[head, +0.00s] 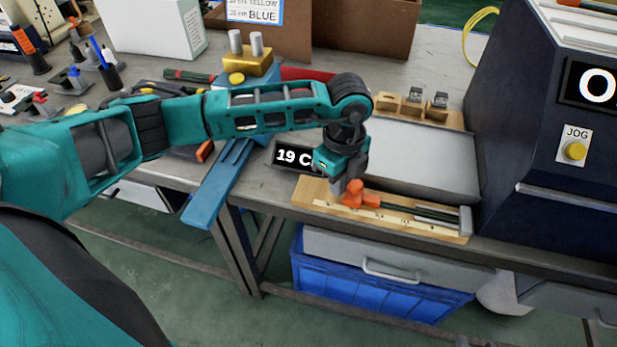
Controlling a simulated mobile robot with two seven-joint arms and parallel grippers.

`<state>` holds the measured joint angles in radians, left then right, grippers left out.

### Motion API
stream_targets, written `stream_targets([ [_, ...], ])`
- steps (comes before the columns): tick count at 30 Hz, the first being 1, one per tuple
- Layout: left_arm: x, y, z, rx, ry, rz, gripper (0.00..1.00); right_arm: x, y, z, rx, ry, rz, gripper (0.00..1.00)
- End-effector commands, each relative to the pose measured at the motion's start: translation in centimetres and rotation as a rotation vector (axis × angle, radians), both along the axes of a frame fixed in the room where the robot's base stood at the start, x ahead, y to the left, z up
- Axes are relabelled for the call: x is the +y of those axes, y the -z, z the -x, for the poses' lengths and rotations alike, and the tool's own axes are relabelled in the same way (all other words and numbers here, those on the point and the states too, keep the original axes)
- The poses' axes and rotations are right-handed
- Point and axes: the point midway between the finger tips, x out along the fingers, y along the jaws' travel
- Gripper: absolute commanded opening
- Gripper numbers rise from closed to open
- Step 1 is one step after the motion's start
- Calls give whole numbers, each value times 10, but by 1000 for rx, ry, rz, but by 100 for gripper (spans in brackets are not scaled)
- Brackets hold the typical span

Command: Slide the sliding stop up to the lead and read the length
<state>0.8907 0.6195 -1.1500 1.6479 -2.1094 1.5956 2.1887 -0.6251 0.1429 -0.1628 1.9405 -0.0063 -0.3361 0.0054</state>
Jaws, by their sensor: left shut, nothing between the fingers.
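A wooden measuring board (306,190) with a pale printed scale (395,220) lies along the bench's front edge. An orange block, the sliding stop (353,196), sits on its left half. A dark green lead (425,211) lies along the board to the right, between the orange part and a grey end block (466,220). The lead's left end appears to meet the orange part, but I cannot tell whether they touch. My left gripper (338,189) is shut and empty, pointing down at the stop's left side, touching or very close. My right gripper is out of view.
A black display reading "19 C" (290,157) stands behind the board, its right part hidden by my gripper. A grey tray (425,160) and a wooden holder (450,118) lie behind. A dark machine (540,200) with a JOG button bounds the right. A blue crate (370,290) sits below.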

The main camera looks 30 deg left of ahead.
Motion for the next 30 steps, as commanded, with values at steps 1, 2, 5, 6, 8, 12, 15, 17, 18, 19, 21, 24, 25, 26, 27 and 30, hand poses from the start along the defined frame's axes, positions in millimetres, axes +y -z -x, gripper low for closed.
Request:
stream_targets([
  [1, -3, 0, 1, 1, 6, 10, 0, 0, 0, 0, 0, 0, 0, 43],
  [2, -2, 0, 1, 1, 6, 10, 0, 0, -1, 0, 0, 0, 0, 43],
  [5, 1, 0, 2, 2, 5, 9, 0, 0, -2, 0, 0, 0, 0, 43],
  [6, 3, 0, 3, 1, 5, 8, 0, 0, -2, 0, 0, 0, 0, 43],
  [8, 6, 0, 3, 1, 4, 7, 0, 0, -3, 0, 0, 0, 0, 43],
  [12, 11, 0, 4, 0, 3, 5, 0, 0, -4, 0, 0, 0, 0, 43],
  [15, 12, -2, 4, 0, 3, 5, 0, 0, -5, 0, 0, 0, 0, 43],
  [17, 12, -5, 4, 0, 3, 4, 0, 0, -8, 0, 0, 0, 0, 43],
  [18, 12, -7, 4, 0, 2, 4, 0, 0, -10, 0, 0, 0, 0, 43],
  [19, 12, -9, 4, 0, 2, 4, 0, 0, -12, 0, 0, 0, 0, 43],
  [21, 12, -16, 3, 0, 2, 3, 0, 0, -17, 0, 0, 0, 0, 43],
  [24, 12, -24, 3, 0, 1, 3, 0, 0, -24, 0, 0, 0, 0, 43],
  [25, 12, -26, 3, 0, 1, 3, 0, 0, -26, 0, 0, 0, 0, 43],
  [26, 12, -29, 3, 0, 1, 3, 0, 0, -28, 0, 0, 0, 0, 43],
  [27, 12, -32, 3, 0, 1, 3, 0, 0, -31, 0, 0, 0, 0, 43],
  [30, 12, -40, 3, 0, 1, 3, 0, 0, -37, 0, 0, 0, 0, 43],
])
